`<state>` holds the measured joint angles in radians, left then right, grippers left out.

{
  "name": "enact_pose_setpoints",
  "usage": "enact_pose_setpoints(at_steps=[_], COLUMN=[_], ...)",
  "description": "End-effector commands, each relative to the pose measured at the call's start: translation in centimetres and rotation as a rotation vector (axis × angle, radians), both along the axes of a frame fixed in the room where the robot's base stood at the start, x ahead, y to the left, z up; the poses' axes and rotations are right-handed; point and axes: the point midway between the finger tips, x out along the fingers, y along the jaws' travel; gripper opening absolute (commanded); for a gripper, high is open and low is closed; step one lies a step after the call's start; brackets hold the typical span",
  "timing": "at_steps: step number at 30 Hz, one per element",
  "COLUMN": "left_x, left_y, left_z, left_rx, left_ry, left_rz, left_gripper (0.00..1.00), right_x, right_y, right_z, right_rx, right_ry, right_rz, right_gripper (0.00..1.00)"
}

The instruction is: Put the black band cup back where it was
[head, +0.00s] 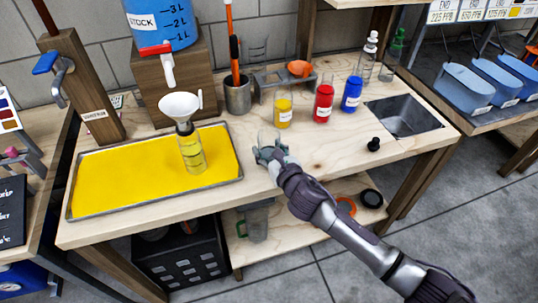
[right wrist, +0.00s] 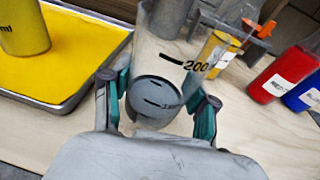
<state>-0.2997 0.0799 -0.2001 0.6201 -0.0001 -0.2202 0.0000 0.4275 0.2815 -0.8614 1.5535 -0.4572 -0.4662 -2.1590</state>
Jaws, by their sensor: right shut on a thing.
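My right gripper (head: 270,153) is at the front middle of the wooden bench. It is shut on a clear cup (head: 268,136), with its fingers on both sides of the cup. The right wrist view shows the gripper (right wrist: 160,108) around the same cup (right wrist: 158,55), which looks empty and carries black marks and the number 200. My left gripper is not in view.
Yellow (head: 283,112), red (head: 323,104) and blue (head: 351,95) bottles stand behind to the right, near a rack (head: 270,84). A sink (head: 405,117) is at right.

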Motion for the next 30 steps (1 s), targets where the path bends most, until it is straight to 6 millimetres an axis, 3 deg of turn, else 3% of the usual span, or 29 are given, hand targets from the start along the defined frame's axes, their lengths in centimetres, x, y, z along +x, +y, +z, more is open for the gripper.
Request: enact_pose_setpoints(at_steps=[4, 16, 17, 21, 30], left_x=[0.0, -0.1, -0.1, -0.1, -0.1], left_y=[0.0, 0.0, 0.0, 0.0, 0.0], left_z=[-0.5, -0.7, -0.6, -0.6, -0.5], left_rx=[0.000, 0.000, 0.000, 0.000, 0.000], left_ry=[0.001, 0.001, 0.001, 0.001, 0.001], left_rz=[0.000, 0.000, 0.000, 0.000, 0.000], left_gripper=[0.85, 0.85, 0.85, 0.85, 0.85], right_x=[0.0, 0.0, 0.0, 0.0, 0.0], right_y=[0.0, 0.0, 0.0, 0.0, 0.0], right_z=[-1.8, -2.2, -2.2, -2.1, -2.0], right_rx=[0.002, 0.000, 0.000, 0.000, 0.000], right_ry=[0.001, -0.001, -0.001, -0.001, -0.001], right_rz=[0.000, 0.000, 0.000, 0.000, 0.000], right_gripper=[0.14, 0.14, 0.62, 0.84, 0.84])
